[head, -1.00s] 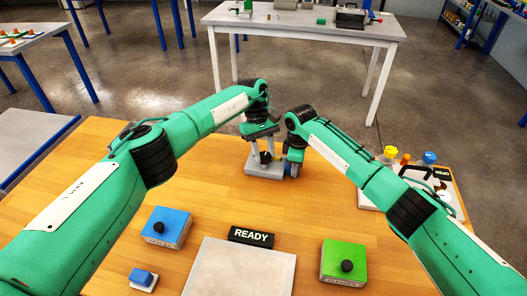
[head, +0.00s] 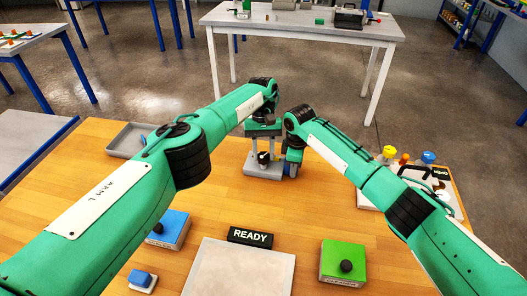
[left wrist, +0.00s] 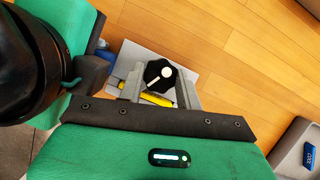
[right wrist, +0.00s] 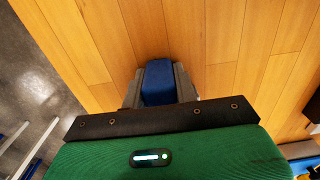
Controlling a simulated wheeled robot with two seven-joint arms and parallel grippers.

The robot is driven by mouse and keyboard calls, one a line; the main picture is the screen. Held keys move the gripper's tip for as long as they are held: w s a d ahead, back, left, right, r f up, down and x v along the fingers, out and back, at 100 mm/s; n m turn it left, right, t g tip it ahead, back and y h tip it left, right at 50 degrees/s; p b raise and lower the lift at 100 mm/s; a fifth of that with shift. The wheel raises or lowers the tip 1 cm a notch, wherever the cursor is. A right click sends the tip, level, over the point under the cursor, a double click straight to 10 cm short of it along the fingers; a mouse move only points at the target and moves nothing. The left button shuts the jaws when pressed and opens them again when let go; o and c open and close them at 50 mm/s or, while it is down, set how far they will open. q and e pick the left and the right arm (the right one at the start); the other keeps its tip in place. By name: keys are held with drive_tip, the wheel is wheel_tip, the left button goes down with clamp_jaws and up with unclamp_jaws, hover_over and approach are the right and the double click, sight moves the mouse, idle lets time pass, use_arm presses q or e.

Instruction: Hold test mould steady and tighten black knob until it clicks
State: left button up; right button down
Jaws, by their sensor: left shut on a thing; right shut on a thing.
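The black knob (left wrist: 160,76) has a white pointer mark and sits over a grey base plate (head: 262,171) with a yellow part (left wrist: 157,99) below it. My left gripper (head: 263,150) reaches down over the knob, with one finger on each side of it, shut on it. My right gripper (head: 292,168) is beside the plate, shut on an upright blue block (right wrist: 158,83), which I take to be the test mould's grip. In the head view the grippers hide much of the mould, and whether the blue block joins the plate is unclear.
A grey tray (head: 118,141) lies at the table's left edge. A blue box (head: 172,229) and a green box (head: 343,258) with black buttons flank a READY sign (head: 250,235) and a grey panel (head: 240,272). A board with coloured knobs (head: 375,195) is at the right.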

sight(263, 154)
use_arm(q)
drive_tip(key=o, duration=1)
drive_tip(key=shift+r, duration=0.1)
wheel_tip(263, 154, up, 10)
